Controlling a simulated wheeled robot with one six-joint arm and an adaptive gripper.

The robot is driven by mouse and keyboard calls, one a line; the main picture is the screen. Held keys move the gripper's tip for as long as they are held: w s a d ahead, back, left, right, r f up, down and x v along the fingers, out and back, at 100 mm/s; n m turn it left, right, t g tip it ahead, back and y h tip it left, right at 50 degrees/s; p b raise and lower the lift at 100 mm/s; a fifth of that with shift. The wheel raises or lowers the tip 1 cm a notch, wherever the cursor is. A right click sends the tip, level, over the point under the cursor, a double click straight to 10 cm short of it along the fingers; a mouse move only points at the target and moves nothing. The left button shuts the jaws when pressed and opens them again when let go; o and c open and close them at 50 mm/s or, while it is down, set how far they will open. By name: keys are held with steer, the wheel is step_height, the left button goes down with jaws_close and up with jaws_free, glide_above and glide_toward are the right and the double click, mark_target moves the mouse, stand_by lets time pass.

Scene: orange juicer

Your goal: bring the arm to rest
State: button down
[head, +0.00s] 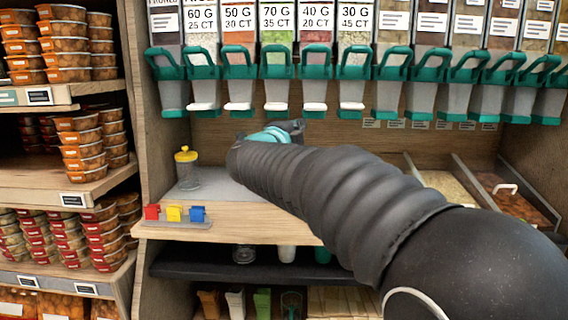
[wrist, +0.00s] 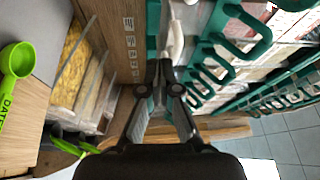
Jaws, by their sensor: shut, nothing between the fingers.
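My arm (head: 330,195) reaches from the lower right of the head view over the counter, below the row of dispensers (head: 278,75). In the head view its sleeve hides most of my gripper. In the wrist view my gripper (wrist: 163,72) is shut and empty, with its fingers together. Green dispenser handles (wrist: 235,50) lie to the right of the fingers in that view. I cannot tell whether the fingertips touch a dispenser.
A jar with a yellow lid (head: 187,168) stands on the counter, left of my arm. Red, yellow and blue clips (head: 174,213) sit at its front edge. Food bins (head: 448,188) are at the right. A green scoop (wrist: 15,65) shows in the wrist view.

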steer(key=s+a+f+n+y, duration=0.1)
steer(key=a+f+n+y, duration=0.7)
steer(key=a+n+y, duration=0.4)
steer(key=s+f+n+g+y, duration=0.3)
steer(key=s+f+n+g, duration=0.2)
steer(key=s+f+n, duration=0.3)
steer(key=s+d+f+n+g+h, duration=0.1)
steer(key=s+d+f+g+h, duration=0.1)
steer(key=s+d+f, duration=0.2)
steer(key=s+d+f+n+g+h, duration=0.1)
steer(key=s+d+f, duration=0.3)
steer(key=s+d, duration=0.6)
steer(key=s+d+f+g+h, duration=0.2)
steer(key=s+d, duration=0.5)
steer(key=s, duration=0.9)
steer(key=shift+s+f+n+g+h, duration=0.4)
steer(key=shift+f+g, duration=0.4)
steer(key=shift+f, duration=0.6)
